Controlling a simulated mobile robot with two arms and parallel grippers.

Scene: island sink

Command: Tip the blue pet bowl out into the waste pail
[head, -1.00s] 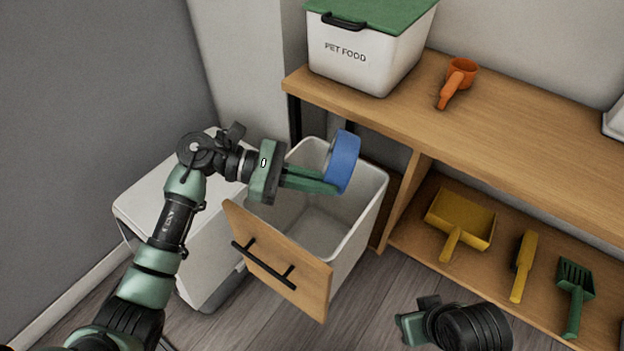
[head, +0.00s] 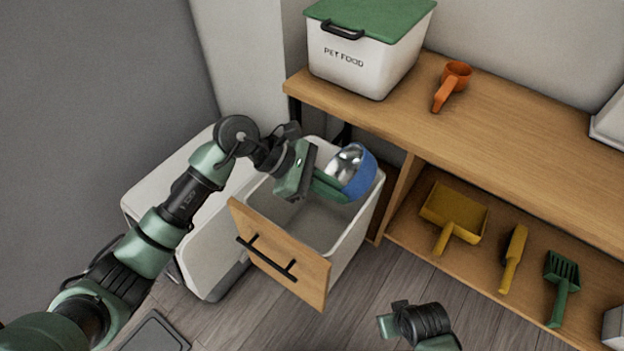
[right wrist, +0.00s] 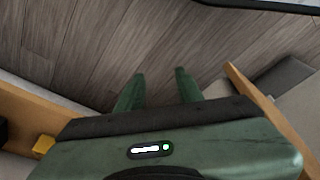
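The blue pet bowl (head: 362,182) is over the far right part of the waste pail (head: 352,243), a pale open bin behind a wooden pull-out front. My left gripper (head: 338,186) is shut on the bowl's near left side. The visible part of the pail's inside looks bare; the rest is hidden by the gripper and bowl. My right gripper (right wrist: 158,88) is open and empty above the floor, low in the head view (head: 388,326).
A white pet food box (head: 362,55) with a green lid and an orange scoop (head: 453,84) stand on the wooden counter. A yellow dustpan (head: 455,212), yellow brush (head: 514,258) and green scoop (head: 562,285) lie on the lower shelf. A white cabinet (head: 205,250) stands left of the pail.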

